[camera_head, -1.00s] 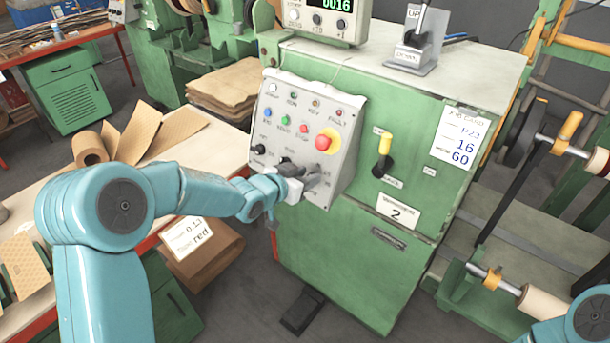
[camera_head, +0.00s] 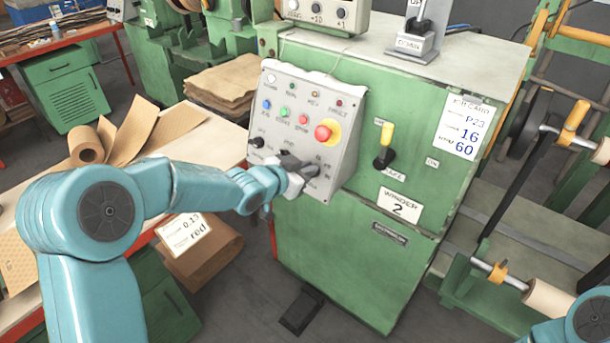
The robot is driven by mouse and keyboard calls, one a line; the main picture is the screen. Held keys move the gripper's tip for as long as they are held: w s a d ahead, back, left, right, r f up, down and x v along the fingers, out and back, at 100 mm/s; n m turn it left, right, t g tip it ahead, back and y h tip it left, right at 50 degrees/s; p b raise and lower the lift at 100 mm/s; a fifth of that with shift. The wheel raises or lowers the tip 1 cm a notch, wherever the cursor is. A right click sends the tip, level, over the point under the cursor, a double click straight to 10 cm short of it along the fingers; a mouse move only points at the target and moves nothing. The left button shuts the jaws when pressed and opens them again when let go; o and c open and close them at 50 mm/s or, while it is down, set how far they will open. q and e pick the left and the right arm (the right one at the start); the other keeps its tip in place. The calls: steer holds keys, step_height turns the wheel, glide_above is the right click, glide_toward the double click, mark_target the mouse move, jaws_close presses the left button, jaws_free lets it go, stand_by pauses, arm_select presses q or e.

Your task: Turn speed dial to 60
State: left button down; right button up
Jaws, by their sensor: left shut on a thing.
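The grey control panel (camera_head: 346,152) is fixed to the front of the green winder cabinet (camera_head: 340,240). It carries coloured buttons, a red emergency stop (camera_head: 323,132) on yellow, and a black knob (camera_head: 257,143) at its lower left. My left gripper (camera_head: 303,170) is at the panel's lower middle, shut on a dial there. The gripper hides most of that dial and its scale, so I cannot read its setting. The job card (camera_head: 464,127) on the cabinet shows P23, 16 and 60. My right gripper is not in view; part of my right arm shows at the lower right corner.
A lever with a yellow handle (camera_head: 386,134) sticks out right of the panel. A bench (camera_head: 215,141) with brown paper rolls stands to the left. A foot pedal (camera_head: 302,310) lies on the floor. A winding shaft with a pale roller (camera_head: 548,300) is at the right.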

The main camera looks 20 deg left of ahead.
arm_select(q)
steer(key=shift+s+d+f+m+b, duration=0.1)
steer(key=shift+m+b, duration=0.85)
steer(key=shift+m, duration=0.15)
steer(key=shift+s+d+f+m+b, duration=0.1)
steer(key=shift+d+m+b, duration=0.05)
steer(key=shift+m+b, duration=0.9)
steer(key=shift+s+d+f+m+b, duration=0.1)
steer(key=shift+m+b, duration=0.75)
steer(key=shift+m, duration=0.3)
steer(key=c, duration=1.2)
jaws_free()
steer(key=shift+r, duration=0.1)
